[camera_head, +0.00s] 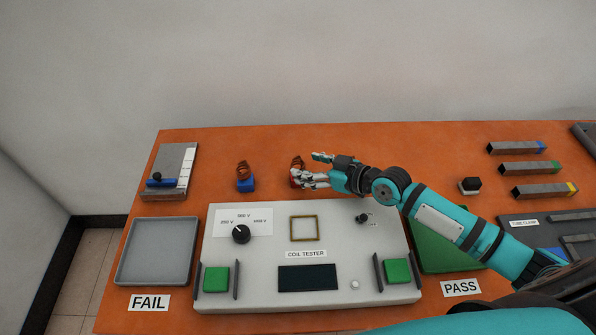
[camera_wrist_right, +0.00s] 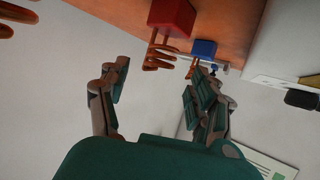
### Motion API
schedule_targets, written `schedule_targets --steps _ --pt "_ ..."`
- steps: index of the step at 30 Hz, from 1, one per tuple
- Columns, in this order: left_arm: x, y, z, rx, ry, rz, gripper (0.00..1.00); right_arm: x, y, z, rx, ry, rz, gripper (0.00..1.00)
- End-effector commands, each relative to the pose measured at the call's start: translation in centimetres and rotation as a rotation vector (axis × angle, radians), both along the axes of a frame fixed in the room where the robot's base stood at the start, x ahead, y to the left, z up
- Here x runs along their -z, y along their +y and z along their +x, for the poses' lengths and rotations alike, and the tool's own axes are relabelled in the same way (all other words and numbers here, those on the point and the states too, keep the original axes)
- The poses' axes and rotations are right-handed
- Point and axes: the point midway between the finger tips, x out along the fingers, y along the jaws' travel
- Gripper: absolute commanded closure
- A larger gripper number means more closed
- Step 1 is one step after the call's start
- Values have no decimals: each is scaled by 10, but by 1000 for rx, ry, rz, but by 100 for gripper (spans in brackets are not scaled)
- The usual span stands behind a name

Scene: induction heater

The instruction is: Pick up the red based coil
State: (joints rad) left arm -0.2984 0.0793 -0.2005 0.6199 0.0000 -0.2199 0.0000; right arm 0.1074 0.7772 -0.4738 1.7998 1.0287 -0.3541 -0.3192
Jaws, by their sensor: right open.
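The red based coil (camera_head: 297,164) stands at the back middle of the orange table, its copper winding on top and its red base partly hidden by my right gripper. My right gripper (camera_head: 309,169) reaches it from the right, open, with its fingertips right beside it. In the right wrist view, the red base (camera_wrist_right: 172,17) and its copper coil (camera_wrist_right: 158,57) lie just beyond the open fingers (camera_wrist_right: 158,75), towards the gap between them. I cannot tell whether a finger touches it. My left gripper is not in view.
A blue based coil (camera_head: 245,183) stands to the left; its blue base (camera_wrist_right: 204,48) shows in the wrist view. The coil tester (camera_head: 340,243) lies in front. A grey FAIL tray (camera_head: 157,251) is at left, a green PASS tray (camera_head: 440,250) at right, partly under my arm.

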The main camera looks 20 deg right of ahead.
Motion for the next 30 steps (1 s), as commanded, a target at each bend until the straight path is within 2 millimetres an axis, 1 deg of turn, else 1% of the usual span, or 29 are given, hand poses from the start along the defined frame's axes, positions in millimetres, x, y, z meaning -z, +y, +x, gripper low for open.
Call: schedule_targets --steps 1,3,7,11,16,17,30 --pt "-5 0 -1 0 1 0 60 -3 5 8 1 -2 5 36" --pt "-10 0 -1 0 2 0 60 -1 11 18 1 -2 5 36" --pt "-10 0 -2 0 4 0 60 8 19 30 1 -1 4 36" --pt "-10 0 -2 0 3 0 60 11 22 34 0 -1 1 36" --pt "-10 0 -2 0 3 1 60 12 22 34 0 -1 1 36" --pt "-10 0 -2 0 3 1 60 12 22 34 0 -1 1 37" --pt "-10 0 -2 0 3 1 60 12 22 34 0 -1 1 95"
